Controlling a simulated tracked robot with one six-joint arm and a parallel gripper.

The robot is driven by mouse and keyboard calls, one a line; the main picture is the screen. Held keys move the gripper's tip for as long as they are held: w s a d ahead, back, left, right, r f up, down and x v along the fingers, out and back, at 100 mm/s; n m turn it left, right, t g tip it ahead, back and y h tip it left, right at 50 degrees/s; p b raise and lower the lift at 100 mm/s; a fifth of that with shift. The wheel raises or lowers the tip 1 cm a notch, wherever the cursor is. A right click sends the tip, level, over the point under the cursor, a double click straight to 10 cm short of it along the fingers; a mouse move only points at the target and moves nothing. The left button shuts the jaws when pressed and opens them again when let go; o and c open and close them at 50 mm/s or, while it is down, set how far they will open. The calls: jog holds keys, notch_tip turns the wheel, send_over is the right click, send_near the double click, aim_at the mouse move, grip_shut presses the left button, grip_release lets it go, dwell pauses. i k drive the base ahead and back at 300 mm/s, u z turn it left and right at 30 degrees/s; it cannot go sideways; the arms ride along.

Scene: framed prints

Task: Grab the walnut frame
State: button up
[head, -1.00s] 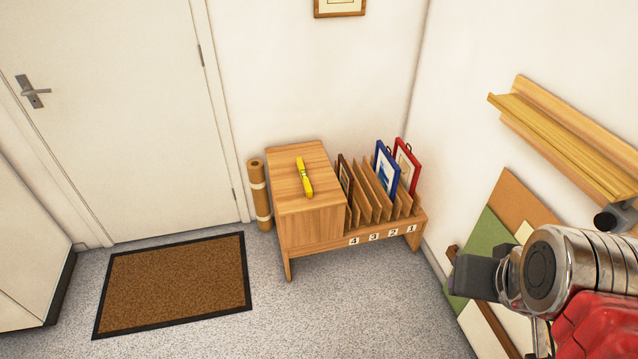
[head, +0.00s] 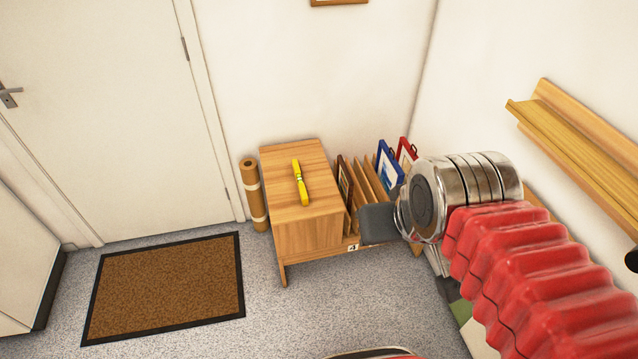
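The walnut frame (head: 345,181) is dark brown and stands upright in the slotted rack, in the leftmost slot beside the cabinet top, by label 4. It is seen nearly edge-on. A blue frame (head: 389,165) and a red frame (head: 406,152) stand in slots farther right. My gripper (head: 377,224) is in front of the rack, to the right of the walnut frame and nearer the camera. It hides the lower right of the rack and most of the number labels. Its fingers are not distinct enough to show whether they are open or shut.
The rack joins a wooden cabinet (head: 300,226) with a yellow tool (head: 300,183) on top. A brown roll (head: 253,196) stands at its left. A wooden ledge (head: 575,140) is on the right wall. Floor around the doormat (head: 166,285) is clear.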

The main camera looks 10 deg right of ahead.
aim_at(345, 182)
jog(key=u, duration=0.45)
jog(key=i, duration=1.25)
jog(key=u, duration=0.35)
